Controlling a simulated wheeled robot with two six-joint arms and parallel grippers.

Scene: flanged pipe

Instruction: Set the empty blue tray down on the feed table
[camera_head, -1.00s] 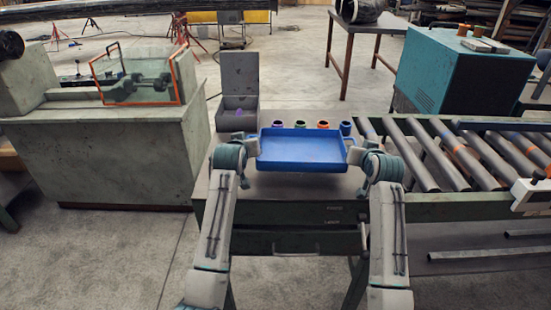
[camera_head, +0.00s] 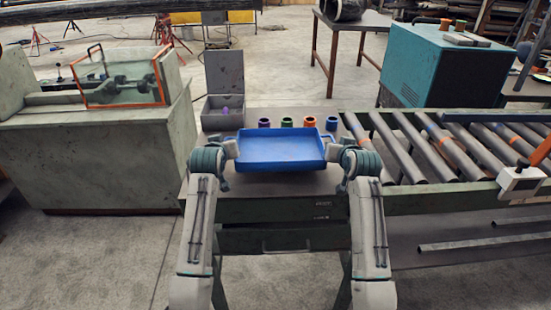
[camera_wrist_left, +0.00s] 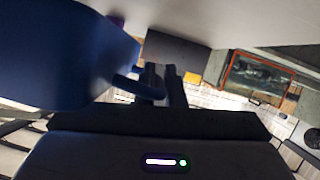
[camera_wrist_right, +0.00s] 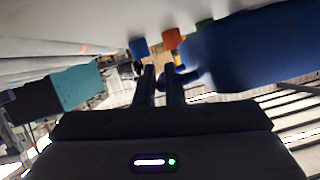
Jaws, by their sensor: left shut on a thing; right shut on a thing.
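The empty blue tray (camera_head: 280,152) is held between my two grippers over the near part of the feed table (camera_head: 290,182). It looks roughly level, and I cannot tell whether its underside touches the table. My left gripper (camera_head: 233,149) is shut on the tray's left handle; the handle between the fingers also shows in the left wrist view (camera_wrist_left: 140,86). My right gripper (camera_head: 331,150) is shut on the right handle, which shows in the right wrist view (camera_wrist_right: 182,78). The tray's bottom is bare.
Several small coloured rings, one of them orange (camera_head: 309,121), stand in a row behind the tray. A grey open box (camera_head: 223,112) with a purple thing inside is at the back left. A roller conveyor (camera_head: 420,145) adjoins the table on the right.

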